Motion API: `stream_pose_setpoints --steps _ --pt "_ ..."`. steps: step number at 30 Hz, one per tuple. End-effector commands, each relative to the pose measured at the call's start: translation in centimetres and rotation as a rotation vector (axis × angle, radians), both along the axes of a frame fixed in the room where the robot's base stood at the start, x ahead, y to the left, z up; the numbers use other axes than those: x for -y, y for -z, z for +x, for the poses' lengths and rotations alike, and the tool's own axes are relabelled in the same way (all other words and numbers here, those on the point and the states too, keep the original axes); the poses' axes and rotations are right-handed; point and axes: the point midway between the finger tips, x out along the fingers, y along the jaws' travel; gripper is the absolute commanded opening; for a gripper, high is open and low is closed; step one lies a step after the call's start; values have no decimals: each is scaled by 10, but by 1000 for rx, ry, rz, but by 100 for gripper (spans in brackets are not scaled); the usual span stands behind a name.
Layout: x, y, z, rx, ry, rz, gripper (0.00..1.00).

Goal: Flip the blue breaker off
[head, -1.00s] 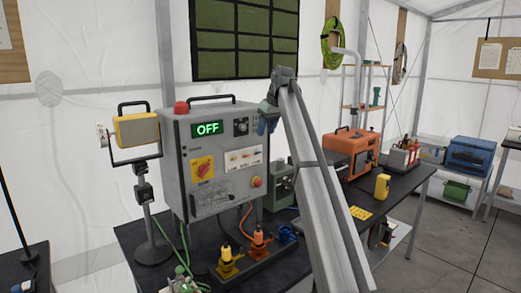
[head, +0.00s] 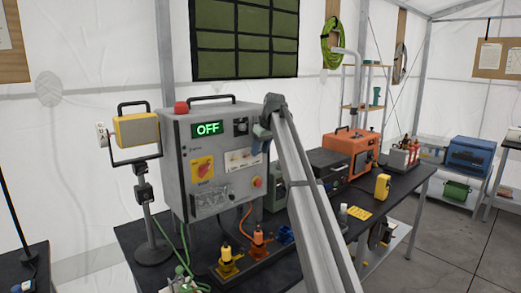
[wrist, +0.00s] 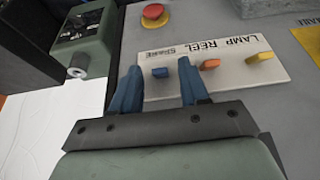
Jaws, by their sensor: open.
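The blue breaker (wrist: 160,72) is a small switch on a white label plate (wrist: 225,75). It stands in a row with an orange breaker (wrist: 210,64) and a yellow breaker (wrist: 262,57). My gripper (wrist: 160,65) is open, with one blue finger on each side of the blue breaker. I cannot tell whether the fingers touch it. In the head view my gripper (head: 259,138) is at the right side of the grey control box (head: 180,160) and hides part of its label plate. The box's display (head: 208,129) reads OFF in green.
A red button (wrist: 155,15) sits close to the breaker row. A yellow switch plate (head: 202,168) is on the box's left side. Yellow (head: 227,262) and orange (head: 259,243) plugs stand on the bench below. A yellow lamp (head: 136,130) is left of the box.

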Motion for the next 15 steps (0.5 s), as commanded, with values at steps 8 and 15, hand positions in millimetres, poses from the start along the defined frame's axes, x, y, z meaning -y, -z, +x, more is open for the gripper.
stream_pose_setpoints --steps 8,15 --pt "0 0 0 0 0 0 24" --pt "0 0 0 0 0 0 1"
